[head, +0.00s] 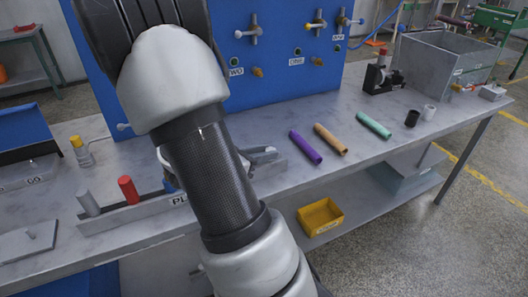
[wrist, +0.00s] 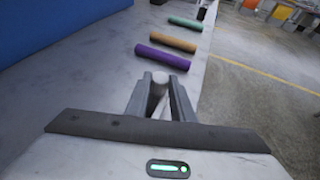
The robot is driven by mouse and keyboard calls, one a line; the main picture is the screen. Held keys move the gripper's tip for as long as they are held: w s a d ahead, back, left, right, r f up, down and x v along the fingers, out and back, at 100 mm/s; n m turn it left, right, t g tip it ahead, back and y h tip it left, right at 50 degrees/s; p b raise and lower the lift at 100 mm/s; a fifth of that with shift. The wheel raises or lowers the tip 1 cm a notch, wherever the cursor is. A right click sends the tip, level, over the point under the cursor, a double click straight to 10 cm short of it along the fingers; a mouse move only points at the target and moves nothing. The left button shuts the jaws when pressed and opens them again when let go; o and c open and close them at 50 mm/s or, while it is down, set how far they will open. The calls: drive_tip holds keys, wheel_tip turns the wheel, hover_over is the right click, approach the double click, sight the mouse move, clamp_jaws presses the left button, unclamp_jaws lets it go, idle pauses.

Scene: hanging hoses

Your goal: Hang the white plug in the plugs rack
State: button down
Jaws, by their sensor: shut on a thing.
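My gripper (wrist: 160,103) is shut on the white plug (wrist: 158,80), a pale, round-topped cylinder held upright between the fingertips in the wrist view. In the head view my gripper (head: 264,157) shows only in part behind my arm, low over the bench, and the plug cannot be made out there. The plugs rack (head: 134,213) is a long low grey holder on the bench's front left, its label partly covered by my arm. A grey plug (head: 88,202) and a red plug (head: 128,190) stand in it.
Purple (head: 305,146), orange (head: 330,139) and green (head: 374,125) tubes lie on the bench right of my gripper. A blue panel (head: 290,75) with fittings rises behind. A yellow bin (head: 320,217) sits below.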

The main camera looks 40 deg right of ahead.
drive_tip(key=c, duration=1.5)
unclamp_jaws()
drive_tip(key=shift+o, duration=0.2)
drive_tip(key=p+v, duration=0.3)
drive_tip(key=v, duration=1.4)
drive_tip(key=shift+a+p, duration=0.2)
drive_tip(key=shift+p, duration=0.15)
drive_tip(key=shift+s+r, duration=0.1)
drive_tip(key=shift+s, duration=0.05)
